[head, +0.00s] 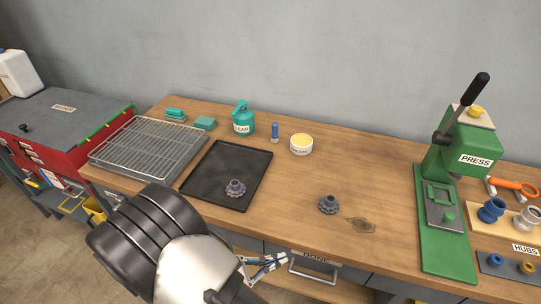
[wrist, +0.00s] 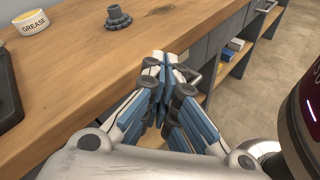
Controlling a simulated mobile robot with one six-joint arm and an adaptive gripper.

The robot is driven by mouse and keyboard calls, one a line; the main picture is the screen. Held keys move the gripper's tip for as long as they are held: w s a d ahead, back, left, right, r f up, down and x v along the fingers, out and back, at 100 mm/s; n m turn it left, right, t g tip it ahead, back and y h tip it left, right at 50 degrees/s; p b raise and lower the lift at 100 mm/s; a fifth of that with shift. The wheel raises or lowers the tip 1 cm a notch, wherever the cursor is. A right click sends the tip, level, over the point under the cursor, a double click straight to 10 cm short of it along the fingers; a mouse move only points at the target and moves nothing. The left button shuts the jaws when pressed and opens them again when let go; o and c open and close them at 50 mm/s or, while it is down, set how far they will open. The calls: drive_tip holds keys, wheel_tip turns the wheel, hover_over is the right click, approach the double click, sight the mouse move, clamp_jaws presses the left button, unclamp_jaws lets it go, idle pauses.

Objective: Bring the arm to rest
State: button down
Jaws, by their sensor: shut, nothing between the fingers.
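My gripper (wrist: 164,62) is shut and empty. In the wrist view its fingertips meet in front of the bench's front edge, with the bench drawers and shelf behind. In the head view my gripper (head: 268,264) shows low in the middle, next to the front edge of the wooden bench (head: 380,190). My dark arm link covers the front left part of the bench edge.
A gear-like part (head: 328,205) stands on the bench near my gripper, another (head: 235,188) in the black tray (head: 262,165). A grease tub (head: 301,144) and a spray bottle (head: 243,118) stand behind. A green press (head: 455,190) stands right, a wire rack (head: 150,145) left.

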drive_tip(key=s+d+r+m+y, duration=0.4)
drive_tip(key=r+m, duration=0.2)
drive_tip(key=r, duration=0.2)
drive_tip(key=s+d+r+m+g+y, duration=0.1)
drive_tip(key=s+d+r+m+y, duration=0.3)
drive_tip(key=r+m, duration=0.3)
drive_tip(key=s+d+r+m+g+y, duration=0.1)
drive_tip(key=s+d+r+m+y, duration=0.2)
drive_tip(key=r, duration=0.7)
drive_tip(key=shift+s+d+m+y, duration=0.4)
drive_tip(key=shift+d+m+y, duration=0.65)
drive_tip(key=shift+m, duration=0.75)
drive_tip(key=shift+d, duration=0.2)
